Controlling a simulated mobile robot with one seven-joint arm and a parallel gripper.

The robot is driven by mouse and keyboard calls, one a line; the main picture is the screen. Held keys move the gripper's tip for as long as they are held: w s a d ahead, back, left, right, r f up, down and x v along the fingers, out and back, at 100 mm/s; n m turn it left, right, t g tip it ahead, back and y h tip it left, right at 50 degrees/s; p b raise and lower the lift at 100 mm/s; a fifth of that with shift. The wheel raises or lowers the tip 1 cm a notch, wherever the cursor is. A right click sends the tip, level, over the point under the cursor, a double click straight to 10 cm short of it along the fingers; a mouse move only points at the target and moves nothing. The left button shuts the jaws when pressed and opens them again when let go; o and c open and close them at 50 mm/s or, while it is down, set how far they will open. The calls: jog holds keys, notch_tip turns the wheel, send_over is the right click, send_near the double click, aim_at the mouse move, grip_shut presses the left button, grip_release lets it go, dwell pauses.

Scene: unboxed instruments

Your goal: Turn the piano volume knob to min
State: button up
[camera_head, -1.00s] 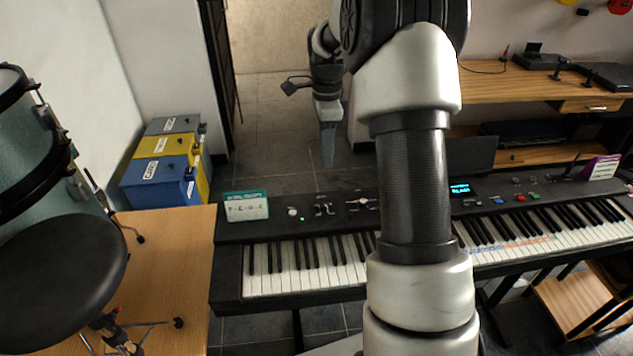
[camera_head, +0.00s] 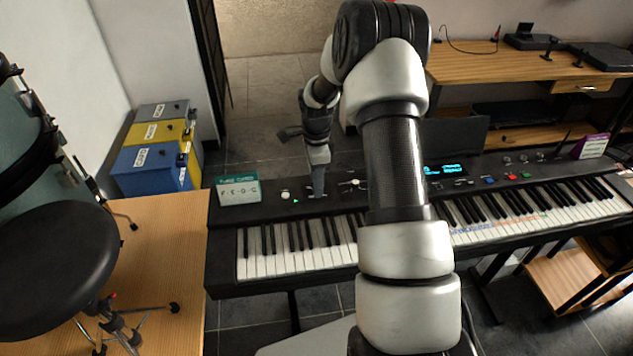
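The black piano keyboard (camera_head: 228,222) spans the middle of the view on a stand. A white round knob (camera_head: 285,195) sits at the left of its panel, beside a small green light. A white slider-like control (camera_head: 352,183) is further right on the panel. I cannot tell which control is the volume knob. My gripper (camera_head: 318,190) points down with its tip at the panel between these two controls. It looks narrow and it hides the panel part behind it. Whether its fingers are apart and whether it touches anything cannot be told.
A green and white card (camera_head: 238,190) stands at the panel's left end. A drum stool (camera_head: 60,265) and wooden platform (camera_head: 170,240) are at left. Stacked blue and yellow boxes (camera_head: 155,165) stand behind. A wooden desk (camera_head: 470,65) is at back right. My arm hides the piano's middle.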

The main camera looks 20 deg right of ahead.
jog(key=shift+f, duration=0.2)
grip_shut()
dwell(0.3)
